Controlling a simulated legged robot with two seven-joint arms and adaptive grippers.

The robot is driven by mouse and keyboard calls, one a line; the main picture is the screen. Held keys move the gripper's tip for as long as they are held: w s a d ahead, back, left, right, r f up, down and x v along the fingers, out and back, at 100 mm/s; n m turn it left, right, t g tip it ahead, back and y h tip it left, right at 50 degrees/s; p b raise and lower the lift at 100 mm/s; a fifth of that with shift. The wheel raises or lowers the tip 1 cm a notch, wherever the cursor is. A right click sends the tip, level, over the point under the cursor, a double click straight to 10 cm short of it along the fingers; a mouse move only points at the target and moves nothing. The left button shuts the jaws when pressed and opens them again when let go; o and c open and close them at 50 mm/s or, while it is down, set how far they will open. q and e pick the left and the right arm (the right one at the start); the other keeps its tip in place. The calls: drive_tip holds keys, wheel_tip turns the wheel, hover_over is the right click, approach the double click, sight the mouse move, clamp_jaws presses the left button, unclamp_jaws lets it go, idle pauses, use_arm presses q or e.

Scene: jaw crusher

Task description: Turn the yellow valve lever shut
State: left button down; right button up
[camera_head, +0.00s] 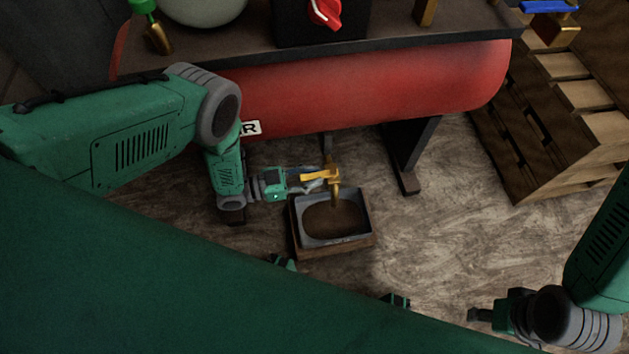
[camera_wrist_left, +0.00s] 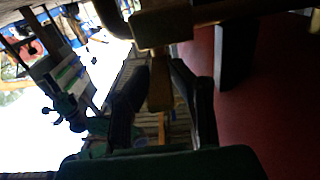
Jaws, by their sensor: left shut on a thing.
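The yellow valve lever (camera_head: 316,177) sits on a small brass valve (camera_head: 335,175) beneath the red tank, above a tray. My left gripper (camera_head: 312,184) reaches it from the left and is shut on the lever. In the left wrist view the lever (camera_wrist_left: 160,88) lies between the two dark fingers of my left gripper (camera_wrist_left: 163,82), with the valve body above it. Part of the lever is hidden by the fingers. My right gripper (camera_head: 478,315) is at the lower right, far from the valve, and its finger opening is unclear.
The red tank (camera_head: 380,90) is above the valve, with a dark support leg (camera_head: 410,160) to the right. A grey tray (camera_head: 362,208) stands on the floor below. Wooden pallets (camera_head: 550,150) are at the right. The floor between tray and pallets is clear.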

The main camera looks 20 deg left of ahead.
use_arm(q)
drive_tip(key=shift+w+m, duration=0.25)
drive_tip(key=shift+m, duration=0.05)
drive_tip(key=c, duration=1.4)
unclamp_jaws()
drive_tip(key=shift+c, duration=0.2)
drive_tip(key=shift+g, duration=0.4)
drive_tip(key=shift+s, duration=0.15)
